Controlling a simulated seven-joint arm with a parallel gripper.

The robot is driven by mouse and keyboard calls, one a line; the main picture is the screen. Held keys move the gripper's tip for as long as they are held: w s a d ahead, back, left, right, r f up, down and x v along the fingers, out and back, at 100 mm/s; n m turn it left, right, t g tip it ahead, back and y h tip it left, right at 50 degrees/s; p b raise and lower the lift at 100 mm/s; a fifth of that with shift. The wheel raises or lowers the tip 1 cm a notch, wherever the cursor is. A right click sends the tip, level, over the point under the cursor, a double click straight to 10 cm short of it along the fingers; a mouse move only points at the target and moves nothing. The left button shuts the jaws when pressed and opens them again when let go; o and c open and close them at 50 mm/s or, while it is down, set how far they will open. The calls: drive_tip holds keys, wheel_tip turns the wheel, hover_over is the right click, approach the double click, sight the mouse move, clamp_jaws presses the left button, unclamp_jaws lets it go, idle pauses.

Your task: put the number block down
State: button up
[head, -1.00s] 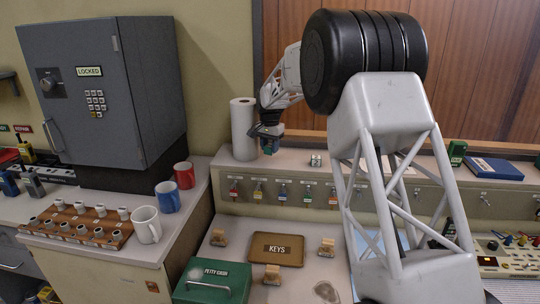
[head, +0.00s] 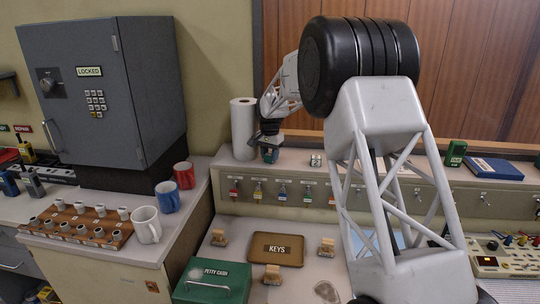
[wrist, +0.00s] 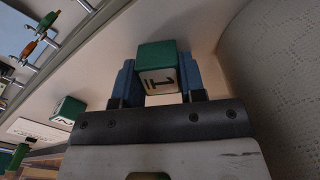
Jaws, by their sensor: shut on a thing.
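The number block (wrist: 157,66) is a green cube with a white face bearing dark marks. My gripper (wrist: 157,88) is shut on it, with blue fingers on both sides. In the head view my gripper (head: 270,146) points down over the shelf above the key hooks, close to the paper roll. The held block (head: 269,157) shows small below the fingers. I cannot tell whether it touches the shelf. A second green block with a white marked face (wrist: 67,110) stands apart on the shelf; it also shows right of my gripper in the head view (head: 316,160).
The white paper roll (head: 243,129) stands just left of my gripper and fills the right of the wrist view (wrist: 275,70). Several hooks with coloured key tags (head: 283,194) line the shelf front. Bare shelf (head: 293,155) lies between the held block and the second one.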

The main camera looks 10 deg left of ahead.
sight(270, 154)
drive_tip(key=o, duration=0.9)
drive_tip(key=shift+f, duration=0.1)
wheel_tip(270, 154, up, 12)
idle(0.3)
idle(0.4)
drive_tip(key=shift+d+r, duration=0.1)
drive_tip(key=shift+r, duration=0.1)
